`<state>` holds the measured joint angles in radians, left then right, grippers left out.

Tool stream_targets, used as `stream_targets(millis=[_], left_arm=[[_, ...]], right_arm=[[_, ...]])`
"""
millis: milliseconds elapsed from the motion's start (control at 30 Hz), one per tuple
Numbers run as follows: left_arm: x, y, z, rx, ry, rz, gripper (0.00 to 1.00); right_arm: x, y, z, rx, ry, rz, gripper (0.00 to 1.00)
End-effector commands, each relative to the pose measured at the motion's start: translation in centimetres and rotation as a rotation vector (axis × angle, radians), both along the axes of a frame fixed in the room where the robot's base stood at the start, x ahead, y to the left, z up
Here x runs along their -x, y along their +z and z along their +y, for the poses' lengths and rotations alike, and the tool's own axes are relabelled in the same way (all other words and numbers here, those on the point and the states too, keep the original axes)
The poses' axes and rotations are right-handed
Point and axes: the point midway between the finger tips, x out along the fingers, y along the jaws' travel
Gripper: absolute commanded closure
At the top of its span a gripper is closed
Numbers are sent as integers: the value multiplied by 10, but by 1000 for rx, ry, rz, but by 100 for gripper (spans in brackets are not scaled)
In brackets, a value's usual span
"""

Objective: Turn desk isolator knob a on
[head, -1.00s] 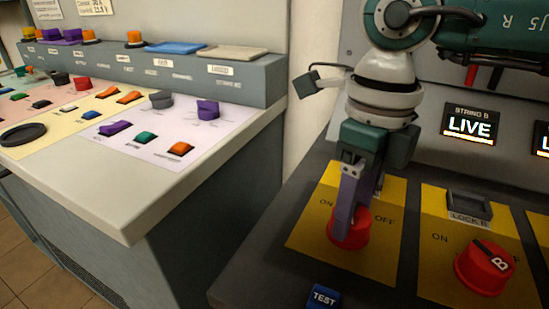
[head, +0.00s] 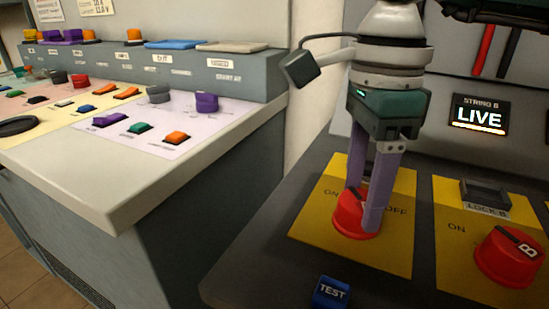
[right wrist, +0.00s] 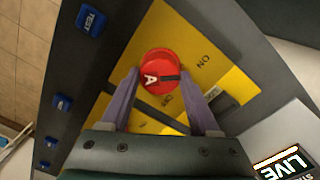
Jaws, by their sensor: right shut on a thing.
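Knob A (head: 347,216) is a red round knob with a black line and a white letter A. It sits on a yellow plate (head: 319,231) marked ON and OFF. My right gripper (head: 361,212) points down at it with purple fingers on both sides, shut on the knob. In the right wrist view the knob (right wrist: 160,64) shows between the fingertips (right wrist: 160,76), its black line running across the picture toward the right finger. ON is printed above right of it and OFF below it. My left gripper is not in view.
Red knob B (head: 507,262) stands on the plate to the right, below a dark lock block (head: 484,193). A blue TEST button (head: 331,292) is in front. A LIVE display (head: 479,116) is behind. A control desk (head: 150,180) with several buttons stands at left.

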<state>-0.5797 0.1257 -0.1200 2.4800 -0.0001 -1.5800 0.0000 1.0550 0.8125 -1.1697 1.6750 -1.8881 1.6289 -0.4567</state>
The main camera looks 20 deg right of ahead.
Motion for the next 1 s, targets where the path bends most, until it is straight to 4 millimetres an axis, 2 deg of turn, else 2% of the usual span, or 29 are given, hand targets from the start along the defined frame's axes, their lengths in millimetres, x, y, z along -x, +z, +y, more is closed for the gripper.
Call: stream_targets(millis=[233,700,733,967,1000], left_arm=[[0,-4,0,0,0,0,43],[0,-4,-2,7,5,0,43],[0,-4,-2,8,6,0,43],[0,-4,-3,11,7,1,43],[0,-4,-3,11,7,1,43]], right_arm=[[0,0,0,-1,61,0,93],[0,1,1,-1,73,0,93],[0,1,1,-1,73,0,34],[0,1,0,-1,71,0,8],[0,0,0,-1,70,0,8]])
